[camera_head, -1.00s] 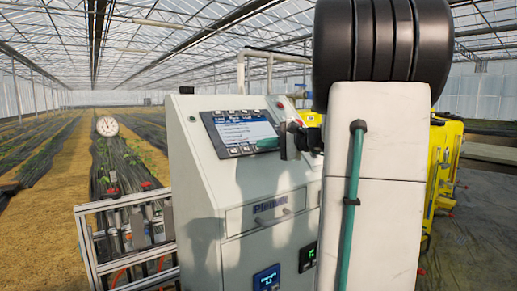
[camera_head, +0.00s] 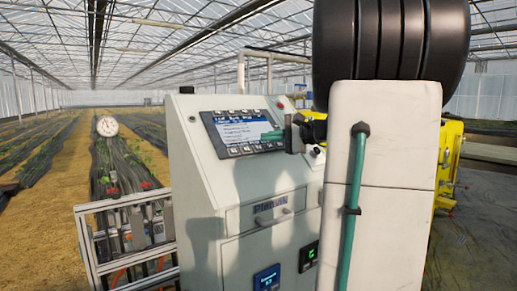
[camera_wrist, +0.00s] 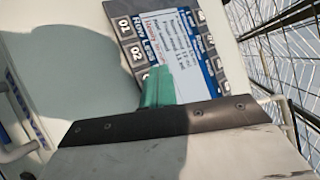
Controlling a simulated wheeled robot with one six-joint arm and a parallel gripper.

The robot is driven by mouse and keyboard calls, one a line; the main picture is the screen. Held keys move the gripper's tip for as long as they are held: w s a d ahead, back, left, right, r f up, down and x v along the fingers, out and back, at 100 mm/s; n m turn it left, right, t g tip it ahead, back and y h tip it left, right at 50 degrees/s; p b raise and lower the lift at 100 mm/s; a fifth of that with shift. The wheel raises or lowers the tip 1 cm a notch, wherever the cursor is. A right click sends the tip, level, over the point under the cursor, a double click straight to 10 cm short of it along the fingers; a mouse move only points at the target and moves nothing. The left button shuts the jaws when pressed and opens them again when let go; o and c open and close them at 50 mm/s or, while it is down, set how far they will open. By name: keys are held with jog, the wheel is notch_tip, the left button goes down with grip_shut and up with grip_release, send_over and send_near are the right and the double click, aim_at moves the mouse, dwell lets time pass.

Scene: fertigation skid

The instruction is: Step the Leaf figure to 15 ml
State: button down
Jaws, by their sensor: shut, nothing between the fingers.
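The control panel (camera_head: 242,132) sits on the sloped face of a pale cabinet, with a lit screen and rows of dark keys above and below it. In the wrist view the panel's screen (camera_wrist: 185,50) appears turned on its side, with dark keys (camera_wrist: 131,40) along its left edge. A heading there seems to include "Leaf", but the figures are too small to read. My gripper (camera_head: 270,136) has teal fingers, shut and empty, in front of the panel's lower right part. In the wrist view my gripper (camera_wrist: 158,86) covers part of the panel's lower end. I cannot tell whether it touches a key.
The cabinet (camera_head: 205,190) has a drawer handle (camera_head: 272,219) below the panel and two small displays lower down. A metal frame with pipework (camera_head: 130,235) stands at the left. Yellow equipment (camera_head: 449,155) stands at the right, behind my arm.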

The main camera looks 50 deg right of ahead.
jog(key=shift+s+a+r, duration=0.25)
jog(key=shift+s+r, duration=0.9)
jog(key=shift+r, duration=0.1)
dwell(0.8)
